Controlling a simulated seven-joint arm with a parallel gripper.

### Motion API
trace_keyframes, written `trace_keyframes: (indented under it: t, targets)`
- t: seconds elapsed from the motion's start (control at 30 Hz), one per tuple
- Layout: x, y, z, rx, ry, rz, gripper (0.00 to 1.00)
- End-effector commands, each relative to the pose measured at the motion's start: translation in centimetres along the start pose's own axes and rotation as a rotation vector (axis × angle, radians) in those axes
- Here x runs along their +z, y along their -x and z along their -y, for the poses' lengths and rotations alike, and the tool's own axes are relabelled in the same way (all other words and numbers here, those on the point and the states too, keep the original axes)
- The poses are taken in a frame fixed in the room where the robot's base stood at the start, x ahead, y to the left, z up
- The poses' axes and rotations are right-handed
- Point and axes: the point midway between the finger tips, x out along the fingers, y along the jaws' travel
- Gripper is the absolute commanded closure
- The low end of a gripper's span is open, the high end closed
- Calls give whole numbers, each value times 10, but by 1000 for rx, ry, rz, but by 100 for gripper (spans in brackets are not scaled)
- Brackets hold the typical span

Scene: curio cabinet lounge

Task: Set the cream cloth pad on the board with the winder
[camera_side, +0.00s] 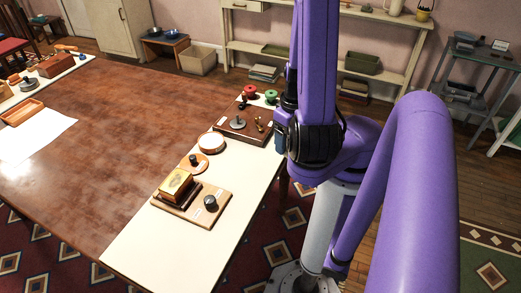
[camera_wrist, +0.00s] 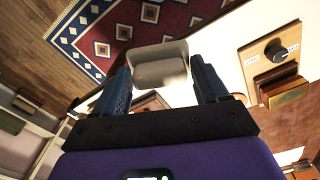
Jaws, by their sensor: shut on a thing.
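The cream cloth pad (camera_wrist: 160,66) is between the two fingers of my gripper (camera_wrist: 160,76) in the wrist view, and the gripper is shut on it. In the side view my arm hides the gripper and the pad. A light wooden board (camera_side: 218,222) bears a black knob (camera_side: 210,203) and a gold box (camera_side: 176,184). This board (camera_wrist: 262,61) also shows at the right of the wrist view, apart from the pad. A dark board (camera_side: 228,133) farther back bears a grey disc with a post and small brass pieces (camera_side: 259,124). I cannot tell which piece is the winder.
A round pale-topped box (camera_side: 211,143) and an orange disc with a black knob (camera_side: 202,168) stand between the boards. Red (camera_side: 250,91) and green (camera_side: 271,96) spools stand behind the dark board. The cream tabletop's near end (camera_side: 140,250) is clear.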

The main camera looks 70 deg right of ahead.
Motion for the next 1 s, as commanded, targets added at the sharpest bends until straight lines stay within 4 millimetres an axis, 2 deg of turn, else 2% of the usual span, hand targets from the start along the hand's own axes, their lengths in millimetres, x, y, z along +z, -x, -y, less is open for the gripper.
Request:
trace_keyframes:
  t: [0.5, 0.83, 1.0]
  targets:
    - [-49, -22, -3, 0, 0, 1, 83]
    - [-76, -34, -4, 0, 0, 1, 83]
    - [-85, -48, -5, 3, 2, 5, 83]
